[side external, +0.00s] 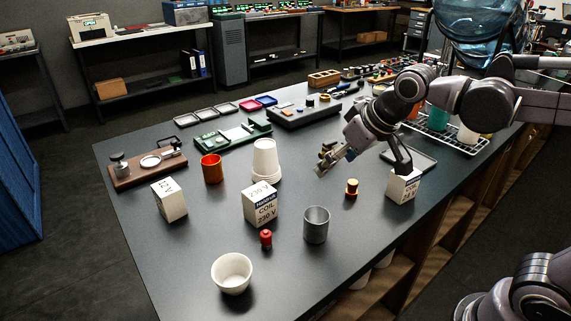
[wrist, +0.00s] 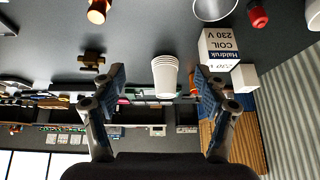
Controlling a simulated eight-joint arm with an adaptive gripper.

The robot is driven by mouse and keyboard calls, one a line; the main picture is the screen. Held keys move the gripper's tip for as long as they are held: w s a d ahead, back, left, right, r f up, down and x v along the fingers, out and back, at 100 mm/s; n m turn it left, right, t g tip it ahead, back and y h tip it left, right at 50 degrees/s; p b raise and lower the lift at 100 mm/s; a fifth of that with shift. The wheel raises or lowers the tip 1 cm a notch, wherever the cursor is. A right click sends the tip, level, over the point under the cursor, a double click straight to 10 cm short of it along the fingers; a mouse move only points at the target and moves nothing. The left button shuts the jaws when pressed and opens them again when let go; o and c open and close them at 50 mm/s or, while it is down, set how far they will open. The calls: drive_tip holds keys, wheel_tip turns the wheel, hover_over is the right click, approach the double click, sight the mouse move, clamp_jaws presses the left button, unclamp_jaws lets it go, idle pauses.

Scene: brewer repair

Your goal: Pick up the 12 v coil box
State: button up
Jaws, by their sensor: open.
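Three white coil boxes stand on the dark bench. The left box (side external: 169,200) has a sideways marking that looks like 12 V, though it is small. The middle box (side external: 262,205) reads COIL 230 V and also shows in the wrist view (wrist: 219,48). A plain white box (wrist: 245,78) beside it there seems to be the left one. The right box (side external: 403,187) has a COIL label whose voltage I cannot read. My gripper (side external: 367,162) is open and empty above the bench, one finger just above or in front of the right box. Both fingers show in the wrist view (wrist: 159,80).
White stacked cups (side external: 265,160), an orange cup (side external: 212,168), a grey metal cup (side external: 316,225), a red small part (side external: 266,239) and a white bowl (side external: 232,272) stand around the boxes. A brass part (side external: 352,188) is below my gripper. Bare bench lies left of the bowl.

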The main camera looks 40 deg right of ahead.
drive_tip(key=w+a+r, duration=0.3)
drive_tip(key=w+a, duration=0.3)
drive_tip(key=w, duration=0.2)
drive_tip(key=g, duration=0.2)
hover_over(163, 189)
drive_tip(key=s, duration=0.3)
drive_tip(key=shift+n, duration=0.4)
drive_tip(key=f, duration=0.5)
drive_tip(key=shift+w+d, duration=0.2)
drive_tip(key=shift+w, duration=0.05)
drive_tip(key=shift+a+f, duration=0.15)
drive_tip(key=shift+f, duration=0.2)
drive_tip(key=x, duration=0.5)
drive_tip(key=shift+w, duration=0.1)
drive_tip(key=shift+d+x, duration=0.2)
drive_tip(key=shift+x, duration=1.15)
drive_tip(key=shift+d+x, duration=0.25)
drive_tip(key=shift+x, duration=1.05)
drive_tip(key=shift+w, duration=0.1)
drive_tip(key=c, duration=1.4)
